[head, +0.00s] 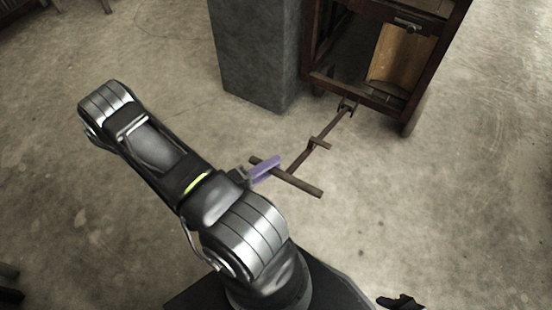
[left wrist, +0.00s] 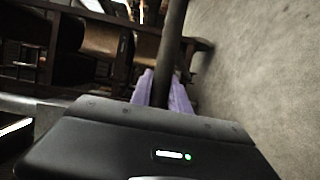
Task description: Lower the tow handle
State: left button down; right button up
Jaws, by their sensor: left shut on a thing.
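The tow handle (head: 304,184) is a brown T-shaped bar in the head view. Its shaft (head: 317,148) runs from the crossbar up to the front of a wooden cart (head: 370,97). My left gripper (head: 264,170), with purple fingers, is shut on the crossbar left of where the shaft meets it. In the left wrist view, the purple fingers (left wrist: 163,95) sit around the dark bar of the handle (left wrist: 175,40). The gripper's wrist hides part of the contact.
A grey square pillar (head: 256,50) stands just left of the cart. Open concrete floor (head: 440,200) lies to the right of the handle and also on the left. Wooden furniture legs show at the top left edge.

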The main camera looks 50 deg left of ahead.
pick_arm(q)
jog(key=shift+s+d+r, duration=0.1)
jog(key=shift+s+d, duration=0.05)
jog(key=c, duration=1.7)
grip_release()
jog(key=shift+o, duration=0.9)
jog(key=shift+s+r, duration=0.1)
jog(key=shift+s, duration=0.05)
jog(key=shift+o, duration=1.3)
jog(key=s+p, duration=0.1)
jog(key=s, duration=0.6)
jog(key=shift+s+r+p, duration=0.15)
jog(key=shift+s+p, duration=0.15)
jog(key=shift+s, duration=0.05)
jog(key=shift+w, duration=0.1)
